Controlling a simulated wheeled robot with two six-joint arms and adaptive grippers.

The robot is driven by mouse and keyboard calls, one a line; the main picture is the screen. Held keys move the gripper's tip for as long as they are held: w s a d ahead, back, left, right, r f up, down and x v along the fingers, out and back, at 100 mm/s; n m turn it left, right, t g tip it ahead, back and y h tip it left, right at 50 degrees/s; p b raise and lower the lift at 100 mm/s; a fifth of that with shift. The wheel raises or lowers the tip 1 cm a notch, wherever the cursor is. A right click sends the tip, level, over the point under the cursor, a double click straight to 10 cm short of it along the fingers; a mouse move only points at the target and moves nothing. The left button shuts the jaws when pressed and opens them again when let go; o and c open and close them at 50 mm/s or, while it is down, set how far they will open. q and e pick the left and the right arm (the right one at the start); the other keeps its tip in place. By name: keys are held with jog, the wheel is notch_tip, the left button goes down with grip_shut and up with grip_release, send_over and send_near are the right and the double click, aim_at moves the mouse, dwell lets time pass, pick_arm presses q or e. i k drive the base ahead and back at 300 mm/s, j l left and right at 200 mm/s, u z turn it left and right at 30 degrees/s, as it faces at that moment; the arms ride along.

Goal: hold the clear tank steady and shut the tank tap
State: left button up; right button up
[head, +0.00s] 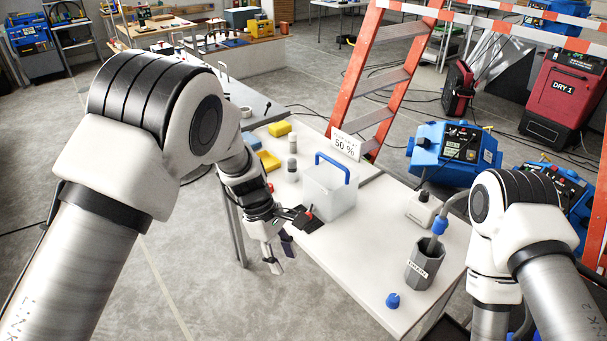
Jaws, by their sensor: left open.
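The clear tank (328,192), a translucent box with a blue handle over its top, stands upright on the white table. My left gripper (288,240) is at the tank's near left side, over the table's left edge, with its fingers spread and nothing seen between them. A small red part shows by its upper finger; I cannot tell if it belongs to the tap.
A grey cup (425,263) labelled drain holds a hose end with a blue fitting. A blue knob (392,300) lies near the front edge. An orange ladder (378,75) is behind.

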aim_at(309, 212)
jog(key=i+j+z, duration=0.4)
jog(key=i+j, duration=0.3)
jog(key=i, duration=0.05)
